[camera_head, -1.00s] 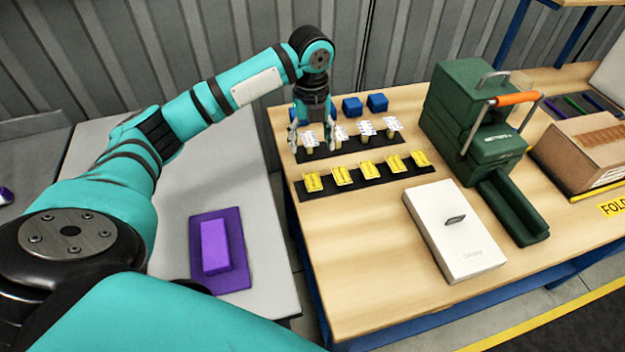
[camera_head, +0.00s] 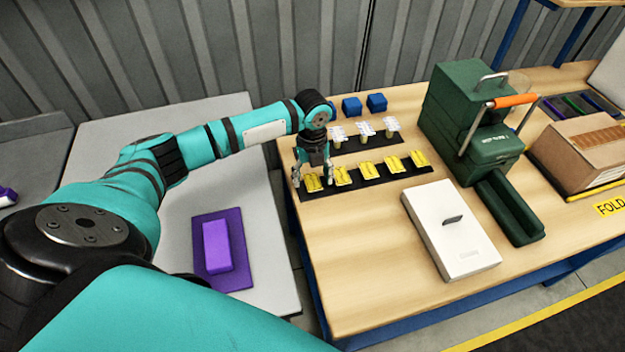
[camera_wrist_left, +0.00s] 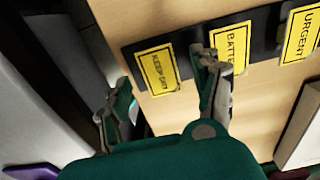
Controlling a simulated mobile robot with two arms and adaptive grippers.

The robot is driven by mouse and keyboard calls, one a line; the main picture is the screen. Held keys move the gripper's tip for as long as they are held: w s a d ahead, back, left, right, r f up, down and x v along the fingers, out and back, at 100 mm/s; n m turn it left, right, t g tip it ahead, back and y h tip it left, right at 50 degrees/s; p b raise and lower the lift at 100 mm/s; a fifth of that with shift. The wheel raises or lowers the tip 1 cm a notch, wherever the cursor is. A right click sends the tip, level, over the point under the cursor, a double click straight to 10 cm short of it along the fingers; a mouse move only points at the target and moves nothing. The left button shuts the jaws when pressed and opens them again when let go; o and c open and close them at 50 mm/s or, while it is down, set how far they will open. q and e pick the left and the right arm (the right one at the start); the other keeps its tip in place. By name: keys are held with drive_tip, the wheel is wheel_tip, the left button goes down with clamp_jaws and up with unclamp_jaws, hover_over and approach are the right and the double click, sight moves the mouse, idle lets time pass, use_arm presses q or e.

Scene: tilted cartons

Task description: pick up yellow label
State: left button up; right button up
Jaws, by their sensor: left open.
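Several yellow labels lie in a row on a black strip (camera_head: 434,171) on the wooden table. In the wrist view the leftmost label (camera_wrist_left: 157,70) reads "KEEP DRY". The label beside it (camera_wrist_left: 232,48) begins "BATTE" and is partly covered by a finger. A third label (camera_wrist_left: 301,36) reads "URGENT". My left gripper (camera_head: 312,178) is open around the leftmost label's place in the head view. In the wrist view its fingers (camera_wrist_left: 160,95) are spread, with nothing between them touching. Contact with the label cannot be told. My right gripper is not in view.
White-tagged pieces (camera_head: 364,129) stand on another black strip behind the labels, with blue blocks (camera_head: 376,102) beyond. A white box (camera_head: 450,232) and a green machine (camera_head: 478,110) stand to the right. A purple block (camera_head: 216,246) lies on the grey table.

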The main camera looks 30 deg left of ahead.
use_arm(q)
drive_tip(key=shift+f, duration=0.25)
idle(0.6)
drive_tip(key=c, duration=0.8)
